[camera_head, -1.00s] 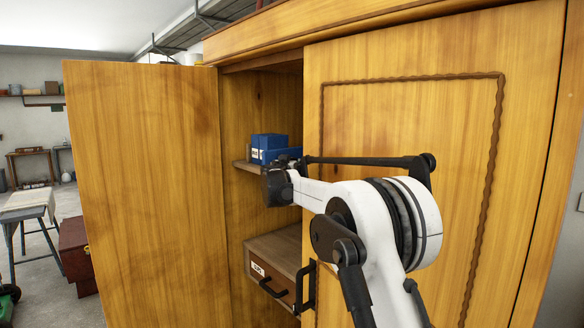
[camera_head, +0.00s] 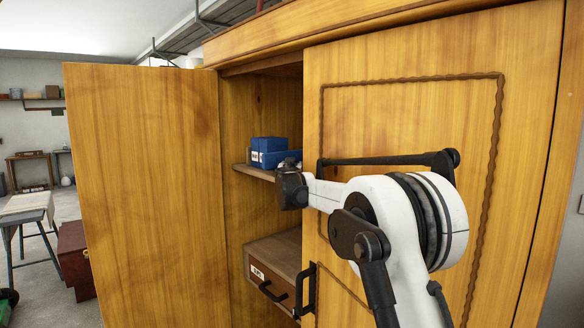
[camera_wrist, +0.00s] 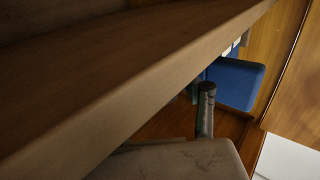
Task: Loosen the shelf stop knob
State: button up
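I cannot make out the shelf stop knob for certain in either view. An upright grey post with a round dark top (camera_wrist: 206,108) stands before a blue box in the wrist view; I cannot tell whether it is the knob or part of my gripper. The cabinet's upper shelf (camera_head: 256,173) shows through the open left side. My wrist's dark end (camera_head: 292,188) is at the opening, beside the shelf's front edge. My gripper's fingers are not clearly visible, and their opening cannot be judged.
Blue boxes (camera_head: 268,150) sit on the shelf; a blue box (camera_wrist: 235,82) also shows in the wrist view. A wide brown board (camera_wrist: 110,85) crosses close to the wrist camera. The left door (camera_head: 145,190) stands open, and a labelled drawer (camera_head: 268,281) is below. The right door (camera_head: 400,120) is behind my arm.

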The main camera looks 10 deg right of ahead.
jog(key=v, duration=1.2)
dwell(0.3)
